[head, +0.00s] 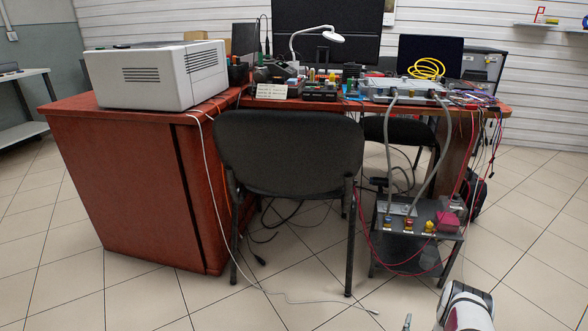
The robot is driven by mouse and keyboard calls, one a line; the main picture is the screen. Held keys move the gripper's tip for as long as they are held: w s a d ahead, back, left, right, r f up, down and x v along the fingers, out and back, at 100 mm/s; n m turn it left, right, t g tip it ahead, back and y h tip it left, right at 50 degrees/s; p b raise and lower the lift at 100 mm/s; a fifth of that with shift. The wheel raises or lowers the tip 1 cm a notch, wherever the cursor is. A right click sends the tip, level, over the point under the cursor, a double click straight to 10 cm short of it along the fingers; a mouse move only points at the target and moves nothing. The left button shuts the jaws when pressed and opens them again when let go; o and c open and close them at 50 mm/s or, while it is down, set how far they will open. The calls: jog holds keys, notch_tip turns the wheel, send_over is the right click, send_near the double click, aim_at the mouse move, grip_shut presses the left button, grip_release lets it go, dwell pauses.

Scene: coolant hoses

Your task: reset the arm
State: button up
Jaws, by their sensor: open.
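Part of my white and black arm shows at the bottom right edge of the head view. Two grey coolant hoses (387,150) and (437,157) hang from a flat grey unit (378,94) on the desk. They run down to a low dark stand (392,254) with blue, red and yellow fittings on it. The lower hose ends are near these fittings; whether they are seated is too small to tell.
A black chair (290,150) stands before the red-brown desk (130,180). A white box-shaped machine (157,75) sits on the desk's left. A pink-red object (447,221) is on the stand's right. Loose cables lie on the tiled floor; the front floor is mostly clear.

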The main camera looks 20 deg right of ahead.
jog(key=w+d+r+n+g+y, duration=0.1)
jog(key=w+d+r+y, duration=0.1)
jog(key=w+r, duration=0.75)
jog(key=w+d+r+n+y, duration=0.2)
jog(key=w+r+y, duration=0.1)
jog(key=w+r, duration=0.6)
jog(key=w+a+r+n+g+y, duration=0.1)
jog(key=w+a+r+g, duration=0.15)
jog(key=a+r, duration=0.55)
jog(key=w+a+r+g+y, duration=0.15)
jog(key=w+a+r, duration=0.25)
jog(key=r, duration=0.8)
jog(key=s+a+r+n+g+y, duration=0.2)
jog(key=s+a+r+g+y, duration=0.1)
jog(key=s+a+r, duration=1.6)
jog(key=s+a+n+g+y, duration=0.1)
jog(key=s+a, duration=0.3)
jog(key=s, duration=0.6)
jog(key=s+a+r+n+g, duration=0.15)
jog(key=s+a, duration=0.25)
jog(key=s, duration=0.5)
jog(key=s+a+g+y, duration=0.15)
jog(key=s+a, duration=0.25)
jog(key=s, duration=0.6)
notch_tip(320, 180, up, 39)
jog(key=t+p, duration=0.3)
jog(key=p, duration=3.4)
jog(key=shift+w+f+t+h, duration=0.15)
jog(key=shift+t+h, duration=0.15)
jog(key=shift+h, duration=0.1)
